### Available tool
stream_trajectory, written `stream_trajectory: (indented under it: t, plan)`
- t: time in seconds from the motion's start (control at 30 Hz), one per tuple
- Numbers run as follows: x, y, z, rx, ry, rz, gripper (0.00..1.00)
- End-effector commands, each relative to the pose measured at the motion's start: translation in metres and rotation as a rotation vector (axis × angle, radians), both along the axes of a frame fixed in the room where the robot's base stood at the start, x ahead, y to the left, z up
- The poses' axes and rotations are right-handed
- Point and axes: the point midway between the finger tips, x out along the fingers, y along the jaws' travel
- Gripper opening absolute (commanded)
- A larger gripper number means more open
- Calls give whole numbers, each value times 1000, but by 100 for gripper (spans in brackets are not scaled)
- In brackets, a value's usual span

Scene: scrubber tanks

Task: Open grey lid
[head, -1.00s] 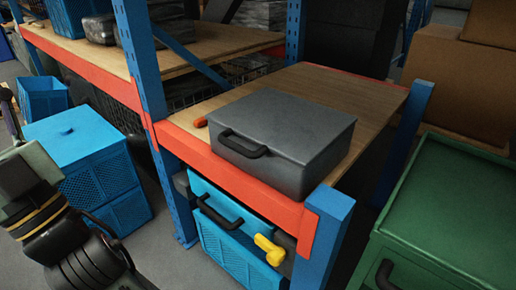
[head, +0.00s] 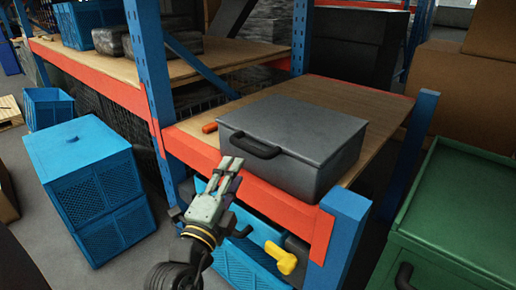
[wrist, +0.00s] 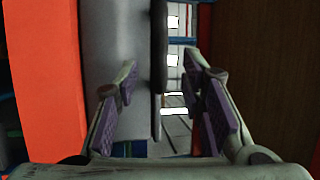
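The grey case with the grey lid (head: 300,125) sits closed on the shelf. A black handle (head: 258,149) is on its front side. My gripper (head: 231,164) is in front of the case, just below and left of the handle in the head view. In the wrist view my gripper (wrist: 160,75) is open, its purple-padded fingers spread apart with nothing held. The grey case (wrist: 108,60) fills the middle left there, and a dark upright strip, seemingly the handle (wrist: 158,50), lies between the fingers. Whether the fingers touch the case cannot be told.
An orange shelf beam (head: 255,185) runs below the case. A small orange item (head: 209,128) lies left of it on the wooden shelf. A blue crate with a yellow handle (head: 281,257) is underneath. Blue bins (head: 90,180) stand left, a green box (head: 455,215) right.

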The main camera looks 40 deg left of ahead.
Motion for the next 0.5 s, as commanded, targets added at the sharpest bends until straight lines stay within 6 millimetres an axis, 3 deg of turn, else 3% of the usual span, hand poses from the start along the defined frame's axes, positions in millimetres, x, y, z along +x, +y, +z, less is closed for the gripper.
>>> stream_trajectory:
  t: [0.3,0.5]
  plan:
    - [56,18,15,-2,-1,-2,36]
    - [82,27,19,-2,-2,1,36]
